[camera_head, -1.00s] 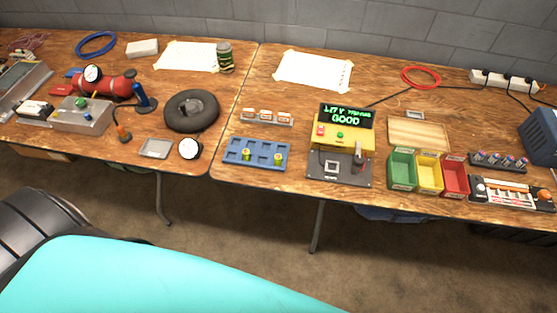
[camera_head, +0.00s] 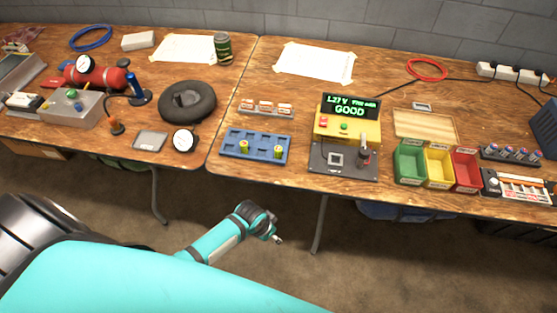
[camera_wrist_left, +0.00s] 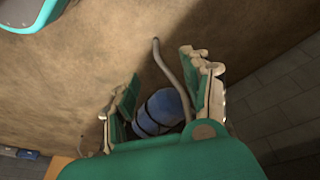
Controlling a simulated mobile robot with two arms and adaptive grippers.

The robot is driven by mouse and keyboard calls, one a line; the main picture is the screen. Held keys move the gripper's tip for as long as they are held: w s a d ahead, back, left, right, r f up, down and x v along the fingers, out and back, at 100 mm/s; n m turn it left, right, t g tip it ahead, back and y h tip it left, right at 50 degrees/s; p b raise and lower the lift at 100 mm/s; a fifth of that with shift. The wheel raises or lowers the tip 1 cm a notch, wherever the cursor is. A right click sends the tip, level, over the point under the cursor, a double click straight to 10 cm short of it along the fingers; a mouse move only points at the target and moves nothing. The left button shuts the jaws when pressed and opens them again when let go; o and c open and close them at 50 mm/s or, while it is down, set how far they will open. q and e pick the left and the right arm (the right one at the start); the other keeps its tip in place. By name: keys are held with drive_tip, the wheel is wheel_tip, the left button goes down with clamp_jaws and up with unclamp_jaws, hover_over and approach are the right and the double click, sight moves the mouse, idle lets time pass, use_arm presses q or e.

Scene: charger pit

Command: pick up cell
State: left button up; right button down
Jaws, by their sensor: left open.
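Two cells with yellow-green bodies stand in the blue tray (camera_head: 229,145), one left of centre (camera_head: 244,147) and one toward the right (camera_head: 278,151). Other pockets of the tray look empty. The yellow and dark tester (camera_head: 345,127) is to the right of the tray, its green display reading about 1.27 V and GOOD. My left gripper (camera_head: 272,237) is in front of the table edge, below the tray in the picture and apart from it. In the left wrist view its two fingers (camera_wrist_left: 162,75) are spread, with nothing held between them. My right gripper does not show.
Green (camera_head: 409,164), yellow (camera_head: 438,168) and red (camera_head: 465,172) bins stand right of the tester. A dark ring-shaped object (camera_head: 187,101) and a round gauge (camera_head: 183,140) are left of the tray. A table leg (camera_head: 320,224) is near my gripper.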

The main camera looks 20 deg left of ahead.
use_arm(q)
drive_tip(key=w+d+r+m+h+b, duration=0.15)
drive_tip(key=w+d+r, duration=0.25)
drive_tip(key=r, duration=0.5)
wheel_tip(320, 180, up, 31)
drive_tip(key=m+g+y+b, duration=0.3)
drive_tip(key=m, duration=0.7)
hover_over(278, 149)
drive_tip(key=f, duration=1.1)
drive_tip(key=shift+s+a+f, duration=0.15)
drive_tip(key=shift+s+a, duration=0.05)
drive_tip(key=shift+a, duration=0.1)
drive_tip(key=shift+w+d+f, duration=0.15)
drive_tip(key=shift+f, duration=1.3)
drive_tip(key=shift+w+d+f, duration=0.1)
drive_tip(key=shift+f, duration=1.3)
clamp_jaws()
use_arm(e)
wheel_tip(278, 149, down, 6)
